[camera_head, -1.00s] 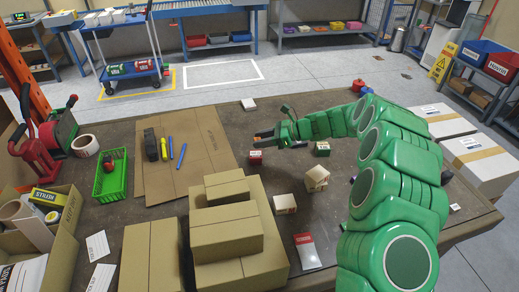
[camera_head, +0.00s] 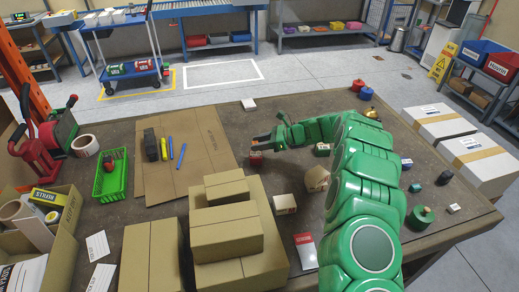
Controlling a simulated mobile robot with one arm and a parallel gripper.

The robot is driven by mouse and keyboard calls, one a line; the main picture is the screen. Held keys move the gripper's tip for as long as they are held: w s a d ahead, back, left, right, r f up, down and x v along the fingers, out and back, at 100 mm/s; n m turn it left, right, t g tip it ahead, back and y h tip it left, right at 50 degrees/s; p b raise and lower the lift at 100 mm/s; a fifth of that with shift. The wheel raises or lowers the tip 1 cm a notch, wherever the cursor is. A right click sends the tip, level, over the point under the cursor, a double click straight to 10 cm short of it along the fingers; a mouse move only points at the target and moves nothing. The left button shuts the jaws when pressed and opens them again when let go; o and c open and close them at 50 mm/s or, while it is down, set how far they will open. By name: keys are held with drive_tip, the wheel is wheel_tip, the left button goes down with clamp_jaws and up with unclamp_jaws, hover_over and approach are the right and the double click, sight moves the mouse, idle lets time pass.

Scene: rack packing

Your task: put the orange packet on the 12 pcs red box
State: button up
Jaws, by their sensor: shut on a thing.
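My gripper (camera_head: 262,140) is over the middle of the table, its dark fingers pointing left. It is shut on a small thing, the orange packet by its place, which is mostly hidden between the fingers. A small dark red box (camera_head: 255,160) with a white label sits on the table just below the fingertips. Its print is too small to read. I cannot tell whether the held packet touches the box.
Stacked cardboard boxes (camera_head: 226,232) stand at the front middle. Pale cartons (camera_head: 285,204) and a red-and-white packet (camera_head: 305,250) lie nearer me. A green basket (camera_head: 111,176) is at left. A green round item (camera_head: 421,217) is at right.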

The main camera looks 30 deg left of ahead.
sight(260, 154)
drive_tip(key=shift+w+f, duration=0.1)
drive_tip(key=shift+f, duration=1.55)
drive_tip(key=shift+f, duration=0.1)
drive_tip(key=o, duration=1)
drive_tip(key=shift+o, duration=0.2)
drive_tip(key=v, duration=1.2)
drive_tip(key=shift+a, duration=0.1)
